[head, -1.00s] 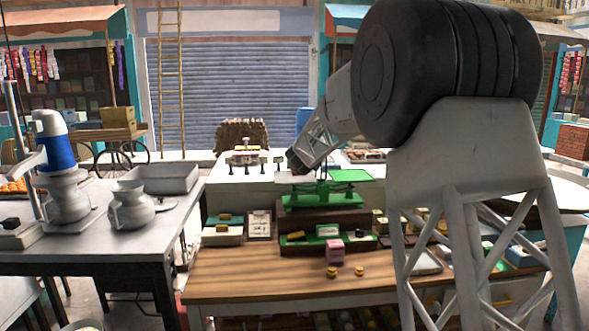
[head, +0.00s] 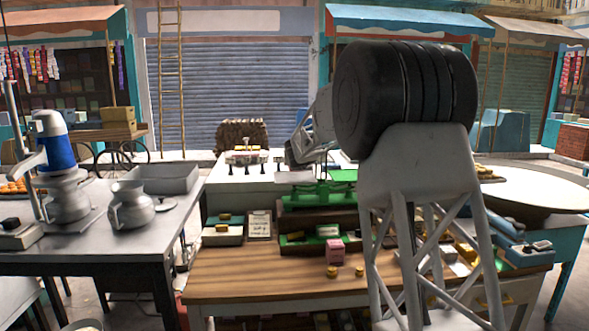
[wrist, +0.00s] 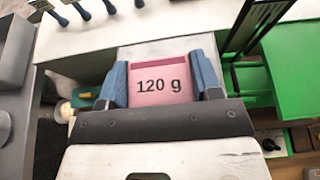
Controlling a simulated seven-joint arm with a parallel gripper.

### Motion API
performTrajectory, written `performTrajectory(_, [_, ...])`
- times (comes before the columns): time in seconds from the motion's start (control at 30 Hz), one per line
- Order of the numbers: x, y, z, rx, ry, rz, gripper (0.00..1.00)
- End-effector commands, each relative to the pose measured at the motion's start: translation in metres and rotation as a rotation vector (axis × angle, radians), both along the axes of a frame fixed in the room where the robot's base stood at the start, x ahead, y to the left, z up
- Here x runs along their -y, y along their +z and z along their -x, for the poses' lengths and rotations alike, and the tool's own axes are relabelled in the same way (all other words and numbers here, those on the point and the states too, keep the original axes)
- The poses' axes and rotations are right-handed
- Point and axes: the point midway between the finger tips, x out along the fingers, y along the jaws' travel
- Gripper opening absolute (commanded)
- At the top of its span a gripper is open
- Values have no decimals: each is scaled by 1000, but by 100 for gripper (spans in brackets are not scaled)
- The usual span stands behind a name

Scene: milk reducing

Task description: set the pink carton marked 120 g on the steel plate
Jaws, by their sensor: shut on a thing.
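The pink carton marked 120 g (wrist: 160,84) is between the blue fingers of my gripper (wrist: 158,66), which is shut on it. Its label faces the wrist camera. The pale steel plate (wrist: 150,52) shows just beyond the carton in the wrist view. In the head view, the plate (head: 295,177) is at the left side of the green balance (head: 320,192). My gripper (head: 300,155) is over the plate's area there, and the held carton cannot be made out. Whether the carton touches the plate cannot be told.
A green pan (wrist: 300,70) is to the right of the plate. A white counter (head: 228,185) lies behind and to the left of the balance.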

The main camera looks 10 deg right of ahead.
Motion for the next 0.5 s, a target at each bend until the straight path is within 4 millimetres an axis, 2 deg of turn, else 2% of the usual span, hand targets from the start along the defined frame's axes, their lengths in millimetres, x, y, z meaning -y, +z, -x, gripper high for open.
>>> performTrajectory(0.23, [-1,-2,-16,0,0,-1,32])
performTrajectory(0.5, [-1,-2,-22,1,0,-1,32])
